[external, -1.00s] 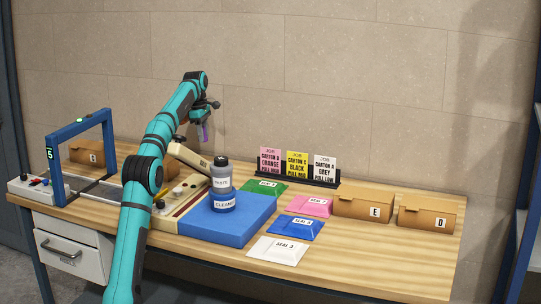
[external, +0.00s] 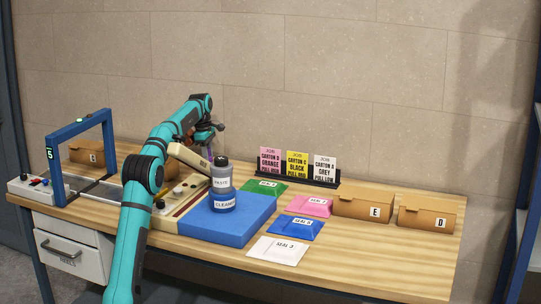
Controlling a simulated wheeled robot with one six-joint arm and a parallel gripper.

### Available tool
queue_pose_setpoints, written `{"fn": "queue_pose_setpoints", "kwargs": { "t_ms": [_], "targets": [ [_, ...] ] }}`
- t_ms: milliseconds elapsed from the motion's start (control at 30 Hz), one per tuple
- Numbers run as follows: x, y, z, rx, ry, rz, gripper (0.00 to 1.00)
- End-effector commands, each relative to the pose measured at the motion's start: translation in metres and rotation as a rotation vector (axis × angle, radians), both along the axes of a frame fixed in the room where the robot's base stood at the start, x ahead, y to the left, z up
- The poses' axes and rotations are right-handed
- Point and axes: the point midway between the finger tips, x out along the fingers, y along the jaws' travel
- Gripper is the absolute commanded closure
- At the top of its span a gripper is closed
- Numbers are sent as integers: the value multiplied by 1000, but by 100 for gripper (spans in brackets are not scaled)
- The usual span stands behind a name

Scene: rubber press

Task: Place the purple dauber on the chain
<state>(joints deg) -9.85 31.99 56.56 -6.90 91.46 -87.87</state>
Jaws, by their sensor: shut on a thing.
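My gripper (external: 212,138) is shut on the purple dauber (external: 211,151). The dauber hangs below the jaws as a thin, roughly upright purple strip behind the raised cream press arm (external: 188,155). Its lower end is hidden or too small to make out. My gripper is above the back part of the table, left of the card rack. No chain can be told for certain; a grey track with dark rails (external: 97,187) runs under the blue frame at the left.
A blue block (external: 235,228) bears a grey cleaner bottle (external: 222,190). The blue frame (external: 108,137) stands at the left. Seal packets, including a pink one (external: 309,206), and cartons (external: 362,206) lie at the right. A card rack (external: 297,179) stands behind. The table's front right is clear.

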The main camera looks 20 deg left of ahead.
Motion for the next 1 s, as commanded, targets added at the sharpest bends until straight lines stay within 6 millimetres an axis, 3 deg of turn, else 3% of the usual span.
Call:
{"fn": "queue_pose_setpoints", "kwargs": {
  "t_ms": [300, 333, 433, 767, 1000],
  "targets": [
    [0, 0, -2, 0, 0, 0, 88],
    [0, 0, -2, 0, 0, 0, 63],
    [0, 0, -2, 0, 0, 0, 44],
    [0, 0, 0, 0, -1, 0, 44],
    [0, 3, 28, 0, -1, 0, 44]
  ]
}}
